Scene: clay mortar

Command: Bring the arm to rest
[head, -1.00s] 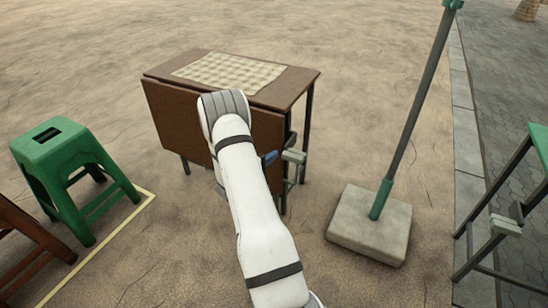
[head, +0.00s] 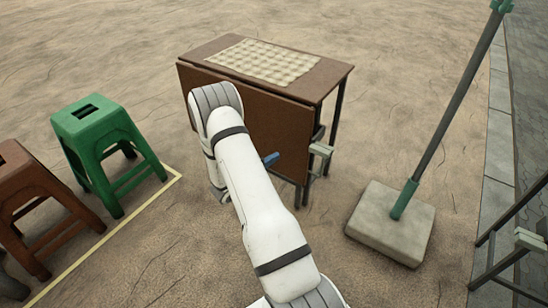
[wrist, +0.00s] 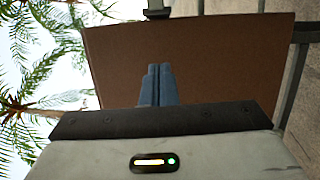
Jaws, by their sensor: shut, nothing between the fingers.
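My white arm reaches forward from the bottom of the head view toward a brown folding table. My gripper shows in the wrist view (wrist: 160,72) with its two blue fingers together and nothing between them. In the head view only a small blue part of the gripper (head: 271,159) shows beside the arm; the rest is hidden behind it. The brown table (head: 322,80) stands beyond the arm, with its hanging front panel facing me. That panel (wrist: 215,65) fills much of the wrist view behind the fingers. I cannot tell the gap between fingers and panel.
A checkered cloth (head: 263,61) lies on the table. A green stool (head: 98,125) and a brown stool (head: 28,185) stand left, near a yellow ground line (head: 125,218). A pole in a concrete base (head: 390,222) stands right. Sandy ground between is open.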

